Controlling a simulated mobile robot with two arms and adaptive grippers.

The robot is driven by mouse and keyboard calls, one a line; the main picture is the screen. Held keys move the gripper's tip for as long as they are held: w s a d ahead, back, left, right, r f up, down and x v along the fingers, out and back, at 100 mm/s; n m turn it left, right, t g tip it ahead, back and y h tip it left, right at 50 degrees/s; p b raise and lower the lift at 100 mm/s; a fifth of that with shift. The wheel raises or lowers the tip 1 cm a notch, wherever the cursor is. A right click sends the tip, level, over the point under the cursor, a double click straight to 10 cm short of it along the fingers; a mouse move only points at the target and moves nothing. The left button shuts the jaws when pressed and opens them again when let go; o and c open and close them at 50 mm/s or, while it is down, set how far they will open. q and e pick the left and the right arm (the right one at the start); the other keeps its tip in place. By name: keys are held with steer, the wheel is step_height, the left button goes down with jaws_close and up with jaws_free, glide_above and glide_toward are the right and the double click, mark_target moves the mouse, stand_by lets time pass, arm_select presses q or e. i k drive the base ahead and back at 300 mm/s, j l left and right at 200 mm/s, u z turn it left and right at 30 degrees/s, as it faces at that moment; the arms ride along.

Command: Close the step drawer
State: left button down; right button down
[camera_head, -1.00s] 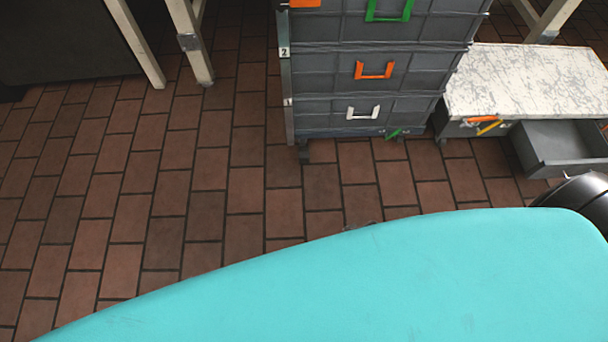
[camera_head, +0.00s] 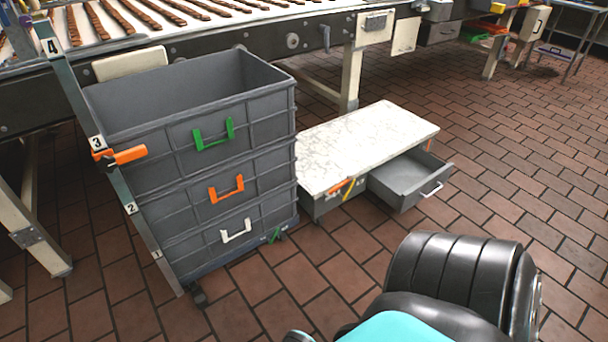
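The low step (camera_head: 365,144) has a white marbled top and a grey body, and stands on the tiled floor right of the stacked crates. Its drawer (camera_head: 408,180) is grey, looks empty and is pulled open toward the front right. The drawer's white handle (camera_head: 432,189) is on its front face. Neither gripper is in view. My black and teal body parts fill the bottom right and lie apart from the drawer.
Stacked grey crates (camera_head: 200,110) with green, orange and white handles stand left of the step on a wheeled base, beside a numbered upright (camera_head: 118,185). A conveyor (camera_head: 200,30) with brown bars runs behind. Brick-tiled floor (camera_head: 540,200) is clear to the right.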

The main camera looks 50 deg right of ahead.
mark_target(414, 175)
steer(key=z, duration=2.6)
